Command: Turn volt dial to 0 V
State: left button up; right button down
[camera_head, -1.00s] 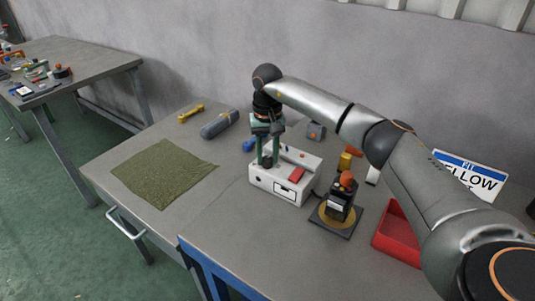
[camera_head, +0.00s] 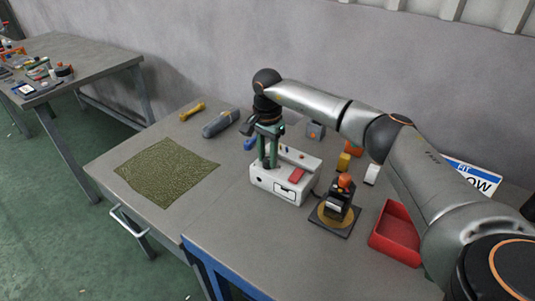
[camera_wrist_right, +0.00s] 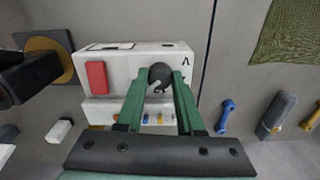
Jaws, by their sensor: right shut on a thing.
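The white power unit (camera_head: 273,184) stands on the workbench, with a red block-like switch (camera_head: 297,175) on its top. My right gripper (camera_head: 268,163) points down onto the left part of this unit. In the right wrist view the unit (camera_wrist_right: 125,62) has a dark round dial (camera_wrist_right: 161,75) with a black "V" mark beside it. The green fingers of my right gripper (camera_wrist_right: 160,85) are shut on the dial, one on each side. The dial's exact setting is hard to read. My left gripper is not in view.
A black device with an orange knob (camera_head: 344,181) stands right of the unit, and a red tray (camera_head: 396,235) lies farther right. A green mat (camera_head: 165,172), a grey case (camera_head: 220,123) and a yellow tool (camera_head: 192,111) lie to the left. The bench front is clear.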

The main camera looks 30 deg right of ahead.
aim_at(267, 160)
jog(key=shift+w+r+m, duration=0.1)
jog(key=shift+m, duration=0.8)
jog(key=c, duration=0.5)
grip_release()
jog(key=shift+c, duration=0.2)
notch_tip(267, 160, up, 12)
jog(key=shift+r+b, duration=0.2)
jog(key=shift+b, duration=0.15)
